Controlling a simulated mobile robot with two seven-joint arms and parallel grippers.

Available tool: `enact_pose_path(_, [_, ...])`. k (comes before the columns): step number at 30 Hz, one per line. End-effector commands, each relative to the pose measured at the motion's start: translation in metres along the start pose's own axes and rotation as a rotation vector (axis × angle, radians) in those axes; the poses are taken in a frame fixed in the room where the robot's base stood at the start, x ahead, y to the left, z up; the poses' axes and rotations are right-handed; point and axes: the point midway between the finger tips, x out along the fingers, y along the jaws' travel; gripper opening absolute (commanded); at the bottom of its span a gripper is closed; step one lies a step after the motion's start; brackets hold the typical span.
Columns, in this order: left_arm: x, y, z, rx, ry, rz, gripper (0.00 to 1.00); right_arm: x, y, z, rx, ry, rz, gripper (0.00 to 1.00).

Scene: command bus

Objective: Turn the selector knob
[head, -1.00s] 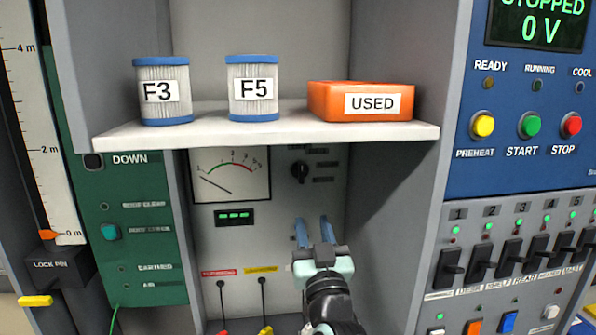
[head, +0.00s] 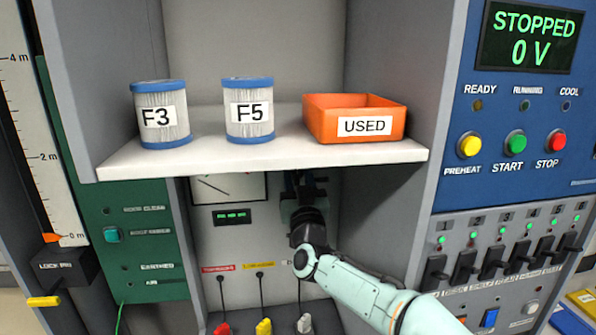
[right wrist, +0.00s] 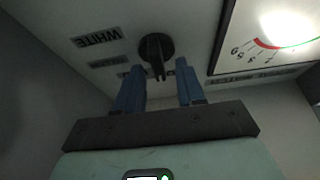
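The selector knob (right wrist: 154,49) is a small black round knob with a pointer bar, on the grey back panel below the shelf. It shows in the right wrist view beside several dark labels, one reading WHITE (right wrist: 96,37) upside down. My right gripper (right wrist: 159,72) is open, its two blue fingers pointing at the panel on either side of the pointer bar. I cannot tell whether they touch it. In the head view my right gripper (head: 304,188) is under the shelf, and the knob is hidden behind it and the shelf edge. My left gripper is not in view.
The white shelf (head: 262,157) overhangs my right arm, carrying filters F3 (head: 160,113) and F5 (head: 248,110) and an orange USED bin (head: 355,118). A meter (head: 230,188) is left of the knob. Cables with coloured plugs hang below. The recess's right wall (head: 385,205) is close.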

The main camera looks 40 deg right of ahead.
Motion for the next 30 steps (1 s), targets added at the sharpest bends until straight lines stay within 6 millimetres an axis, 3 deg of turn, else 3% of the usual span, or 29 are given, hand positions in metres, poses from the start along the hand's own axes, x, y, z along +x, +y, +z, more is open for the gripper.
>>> enact_pose_path(9, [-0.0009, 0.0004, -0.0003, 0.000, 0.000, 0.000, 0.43, 0.0022, 0.0001, 0.0012, -0.001, -0.001, 0.000, 0.38])
enact_pose_path(12, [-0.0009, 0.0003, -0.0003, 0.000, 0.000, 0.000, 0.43, 0.0022, 0.0001, 0.0011, -0.001, -0.001, 0.000, 0.06])
enact_pose_path(13, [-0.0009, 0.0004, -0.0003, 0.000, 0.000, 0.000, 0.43, 0.0022, 0.0001, 0.0011, -0.001, -0.001, 0.000, 0.00])
enact_pose_path(30, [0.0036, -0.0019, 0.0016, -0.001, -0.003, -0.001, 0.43, 0.0018, -0.0009, 0.0015, 0.120, -0.001, 0.047, 0.00])
